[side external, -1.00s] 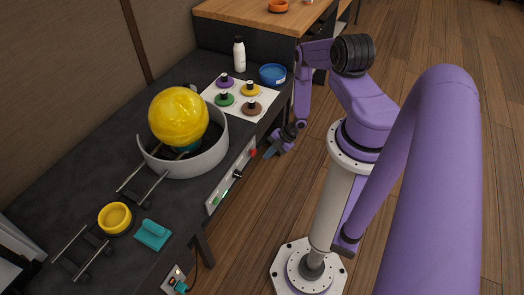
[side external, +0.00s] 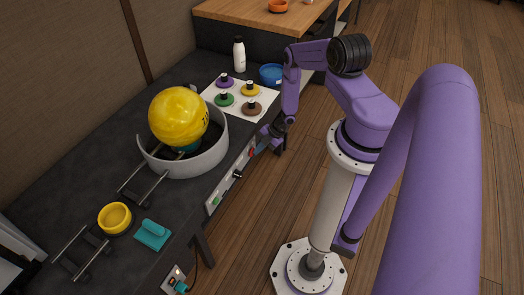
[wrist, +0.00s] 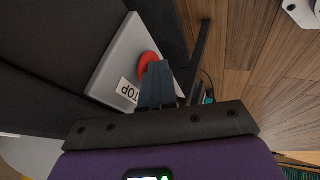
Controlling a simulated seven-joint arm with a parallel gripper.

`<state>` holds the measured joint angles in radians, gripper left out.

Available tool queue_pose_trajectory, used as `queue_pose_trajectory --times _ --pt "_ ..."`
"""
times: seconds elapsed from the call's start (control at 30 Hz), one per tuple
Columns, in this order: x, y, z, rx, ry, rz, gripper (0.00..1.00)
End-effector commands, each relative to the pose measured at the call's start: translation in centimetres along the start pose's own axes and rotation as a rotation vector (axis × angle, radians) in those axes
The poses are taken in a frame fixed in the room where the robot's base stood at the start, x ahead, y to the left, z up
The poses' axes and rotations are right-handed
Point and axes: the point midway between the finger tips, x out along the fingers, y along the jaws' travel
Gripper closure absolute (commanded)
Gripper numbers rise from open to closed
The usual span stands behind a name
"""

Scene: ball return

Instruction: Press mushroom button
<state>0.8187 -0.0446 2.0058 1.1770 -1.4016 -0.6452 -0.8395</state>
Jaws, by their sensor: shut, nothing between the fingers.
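The red mushroom button (wrist: 148,60) sits on a light grey panel beside a white label reading "TOP", part of which may be hidden. In the side view the red button (side external: 252,152) is on the front panel of the dark bench, mostly hidden by my gripper (side external: 260,145). In the wrist view the shut fingers of my gripper (wrist: 157,70) overlap the button's right edge and hold nothing. The tips are at or very close to the button; I cannot tell whether they touch it.
The front panel (side external: 226,186) also carries a black knob and a green light. Above it a grey ring (side external: 212,155) surrounds a yellow ball (side external: 178,116). A white sheet (side external: 236,110) with several coloured pieces and a blue bowl (side external: 271,74) lie behind. Open floor is on the right.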

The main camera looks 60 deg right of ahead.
Motion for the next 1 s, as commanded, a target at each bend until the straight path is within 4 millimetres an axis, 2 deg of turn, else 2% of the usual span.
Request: queue_pose_trajectory --times 0.03,0.33,0.47,0.57,0.6,1.0 --pt "0.1 0.6 -0.1 -0.009 0.002 0.010 1.00" --pt "-0.1 0.5 -0.1 -0.012 0.003 0.014 1.00" --pt "-0.8 -0.8 0.0 -0.006 0.001 0.012 1.00" --pt "-1.6 -2.6 0.1 0.001 0.000 0.008 1.00" --pt "-1.9 -3.5 0.1 0.003 -0.001 0.006 1.00" --pt "-8.3 -3.4 0.1 -0.001 -0.003 0.004 1.00"
